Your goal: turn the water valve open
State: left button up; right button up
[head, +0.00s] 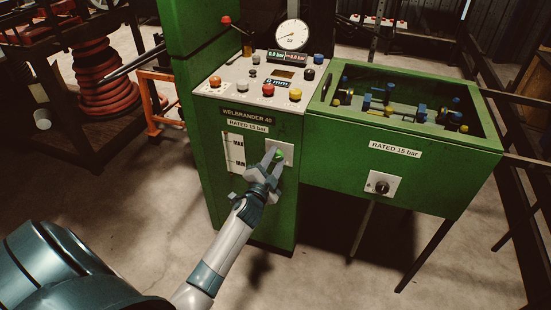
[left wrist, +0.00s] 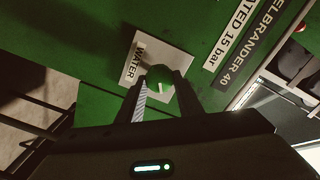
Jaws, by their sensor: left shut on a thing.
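In the head view the knob (head: 279,155) sits on the front of the green machine (head: 230,175), partly hidden by my fingers. My left gripper (head: 274,158) is shut on the knob, one finger on each side. It also shows in the left wrist view (left wrist: 160,88). My right gripper is not in view.
A control panel (head: 262,82) with coloured buttons and a pressure gauge (head: 291,34) tops the machine. A green open tank (head: 340,150) with another knob (head: 382,187) stands to the right. Red coiled hose (head: 100,78) and an orange frame (head: 157,100) are at left.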

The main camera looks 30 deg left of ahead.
pick_arm(q)
jog(key=m, duration=0.6)
jog(key=shift+f, duration=0.15)
jog(key=shift+m, duration=0.4)
jog(key=o, duration=1)
jog(key=b+v, duration=0.1)
jog(key=v, duration=1.6)
jog(key=shift+s+d, duration=0.15)
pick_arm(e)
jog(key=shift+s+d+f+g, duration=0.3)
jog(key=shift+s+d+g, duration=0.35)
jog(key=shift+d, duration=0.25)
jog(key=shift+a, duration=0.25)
